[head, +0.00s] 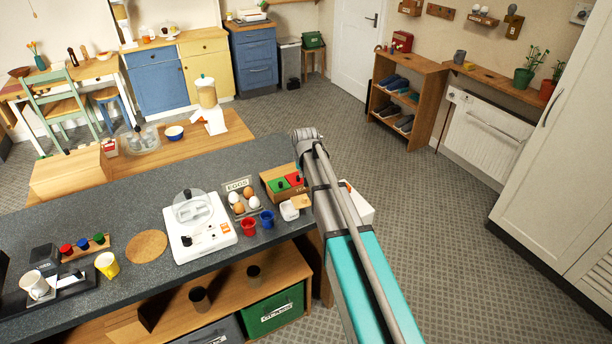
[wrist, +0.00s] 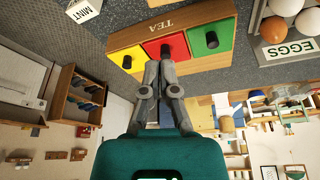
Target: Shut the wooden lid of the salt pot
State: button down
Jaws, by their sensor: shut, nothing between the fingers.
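The salt pot (head: 289,211) looks like the small white pot near the counter's right end, in front of the tea box. Its tan wooden lid (head: 301,201) shows at the pot's back right and seems swung off the white opening; its exact angle is too small to tell. The pot is not in the wrist view.
The tea box (wrist: 158,42) has yellow, red and green knobbed lids. A white mint box (wrist: 84,10) stands nearby. An egg tray (head: 241,200), a red cup (head: 249,227) and a blue cup (head: 267,219) stand left of the pot.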

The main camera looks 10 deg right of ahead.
aim_at(303, 195)
jog(key=shift+b+x, duration=4.15)
jog(key=shift+x, duration=0.45)
jog(key=s, duration=0.3)
jog(key=shift+s+r+p, duration=0.25)
jog(key=shift+r+p, duration=0.1)
jog(key=shift+r, duration=0.05)
jog(key=shift+s, duration=0.35)
jog(key=shift+d, duration=0.15)
